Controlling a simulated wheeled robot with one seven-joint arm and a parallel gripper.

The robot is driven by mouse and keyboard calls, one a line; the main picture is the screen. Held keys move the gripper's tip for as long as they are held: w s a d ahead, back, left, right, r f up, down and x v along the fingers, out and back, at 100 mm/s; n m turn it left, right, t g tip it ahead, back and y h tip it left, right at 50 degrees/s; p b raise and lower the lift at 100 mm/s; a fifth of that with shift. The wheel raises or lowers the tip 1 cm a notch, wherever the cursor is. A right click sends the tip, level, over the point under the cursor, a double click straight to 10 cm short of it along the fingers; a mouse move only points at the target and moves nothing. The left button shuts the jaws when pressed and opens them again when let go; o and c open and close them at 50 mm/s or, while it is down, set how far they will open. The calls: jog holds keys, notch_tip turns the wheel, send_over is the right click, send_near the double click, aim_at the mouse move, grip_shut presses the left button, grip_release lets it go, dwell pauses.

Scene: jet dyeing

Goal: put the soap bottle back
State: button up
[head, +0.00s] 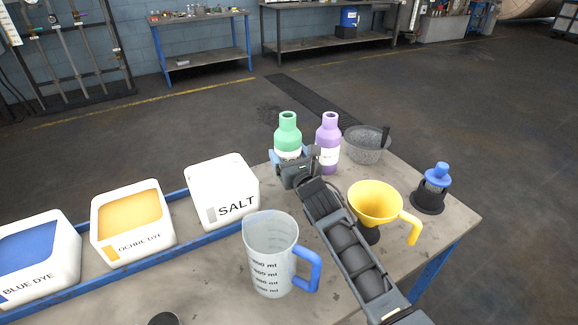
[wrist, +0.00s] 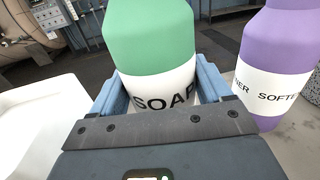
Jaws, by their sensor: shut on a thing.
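The soap bottle (head: 288,133) is green with a white label and stands upright near the far edge of the table. My gripper (head: 287,157) is shut on it, with a blue finger on each side around the label. In the wrist view the soap bottle (wrist: 150,45) fills the middle, its label reading SOAP between the fingers (wrist: 165,98). The bottle's base is hidden behind my gripper, so I cannot tell whether it touches the table. The purple softener bottle (head: 328,140) stands just to the right, close to my gripper.
A grey bowl (head: 367,150), a yellow funnel (head: 372,200) and a blue-topped bottle in a black holder (head: 437,180) stand to the right. A measuring jug (head: 268,262) is in front. The salt bin (head: 222,188) and dye bins (head: 133,222) line the left.

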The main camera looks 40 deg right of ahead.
jog(key=shift+f+b, duration=0.8)
jog(key=shift+f, duration=0.65)
jog(key=shift+f, duration=0.15)
jog(key=o, duration=1.3)
jog(key=shift+s+a, duration=0.1)
jog(key=shift+s, duration=0.1)
jog(key=v, duration=1.1)
jog(key=shift+s+a+r, duration=0.15)
jog(key=shift+s+r, duration=0.1)
jog(key=shift+s, duration=0.05)
